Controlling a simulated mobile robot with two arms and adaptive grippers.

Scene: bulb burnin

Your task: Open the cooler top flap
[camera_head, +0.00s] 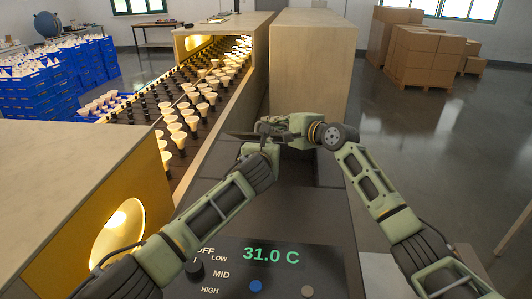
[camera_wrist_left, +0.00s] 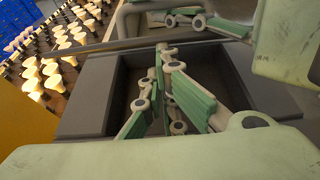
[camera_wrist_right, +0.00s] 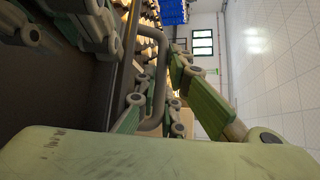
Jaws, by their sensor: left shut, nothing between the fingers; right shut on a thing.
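The cooler's dark grey recess (camera_wrist_left: 105,95) shows uncovered in the left wrist view, with its side walls visible. The top flap appears as a dark panel (camera_wrist_right: 65,95) at the left of the right wrist view, with a grey bar handle (camera_wrist_right: 161,80) along it. My right gripper (camera_wrist_right: 157,72) is shut on the handle; it also shows in the head view (camera_head: 272,126). My left gripper (camera_wrist_left: 165,52) is shut and empty, its fingers over the recess. In the head view the arms hide most of the flap, so its exact angle cannot be told.
A control panel (camera_head: 265,272) reading 31.0 C is nearest me. A rack of bulbs (camera_head: 190,110) runs through a tunnel (camera_head: 225,30) to the left. A pale box (camera_head: 312,60) stands behind the arms. Cartons (camera_head: 425,58) stand far right; the floor between is clear.

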